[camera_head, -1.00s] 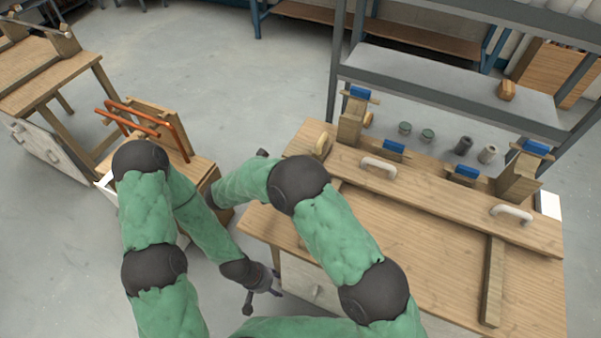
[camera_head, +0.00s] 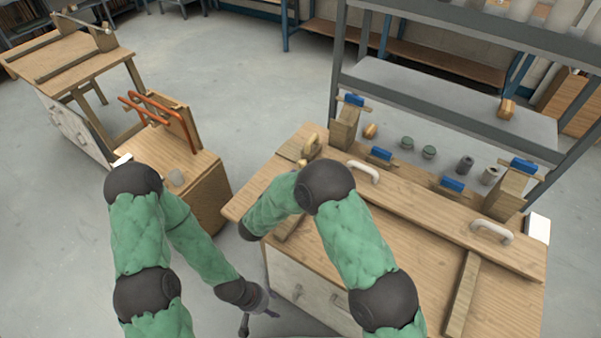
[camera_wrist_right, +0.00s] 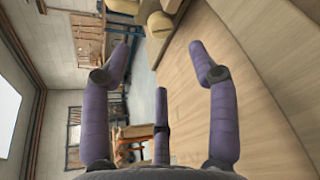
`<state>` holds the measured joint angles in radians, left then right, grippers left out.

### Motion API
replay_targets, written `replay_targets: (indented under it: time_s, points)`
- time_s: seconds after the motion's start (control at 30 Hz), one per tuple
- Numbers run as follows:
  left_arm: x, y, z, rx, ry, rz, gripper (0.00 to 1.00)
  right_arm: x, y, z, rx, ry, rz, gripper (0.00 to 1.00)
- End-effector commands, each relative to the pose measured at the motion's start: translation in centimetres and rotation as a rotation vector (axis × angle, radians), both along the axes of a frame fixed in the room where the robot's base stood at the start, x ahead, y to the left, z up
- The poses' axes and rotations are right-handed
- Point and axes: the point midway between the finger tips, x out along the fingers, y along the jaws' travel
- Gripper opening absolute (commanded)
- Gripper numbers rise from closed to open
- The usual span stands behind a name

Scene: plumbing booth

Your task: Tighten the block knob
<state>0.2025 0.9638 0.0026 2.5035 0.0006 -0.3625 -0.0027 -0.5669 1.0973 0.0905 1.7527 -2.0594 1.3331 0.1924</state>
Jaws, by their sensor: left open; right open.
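Two upright wooden blocks with blue-topped bars stand at the back of the workbench, a left block (camera_head: 345,125) and a right block (camera_head: 512,190). A round wooden knob (camera_head: 370,131) sits beside the left block, and a rounded wooden piece (camera_head: 309,147) lies nearer. I cannot tell which is the block knob. In the right wrist view, a rounded wooden piece (camera_wrist_right: 160,24) shows beyond my right gripper (camera_wrist_right: 160,60), whose purple fingers are open and empty. My left gripper (camera_head: 260,316) is open, low in front of the bench and away from the blocks.
The workbench (camera_head: 400,250) has pale handles (camera_head: 364,171) and a raised wooden strip (camera_head: 462,295). Dark and green cylinders (camera_head: 428,152) stand behind it, below a grey metal shelf (camera_head: 450,95). A wooden cabinet (camera_head: 205,195) with orange bars stands left.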

Motion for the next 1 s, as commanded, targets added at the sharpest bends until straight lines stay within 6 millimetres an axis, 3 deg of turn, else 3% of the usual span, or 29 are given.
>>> replay_targets:
  time_s: [0.27, 0.7, 1.0]
  points:
    - [0.0, 0.0, -0.3, 0.000, -0.001, 0.000, 0.55, 0.9, -0.4, -0.5, 0.063, -0.028, -0.001, 0.60]
    - [0.0, 0.0, -2.2, 0.000, -0.001, 0.000, 0.55, 7.3, -3.1, -2.7, 0.059, -0.027, -0.002, 0.60]
    - [0.0, 0.0, -2.8, 0.000, 0.000, 0.000, 0.55, 9.5, -3.9, -3.3, 0.059, -0.026, 0.001, 0.60]
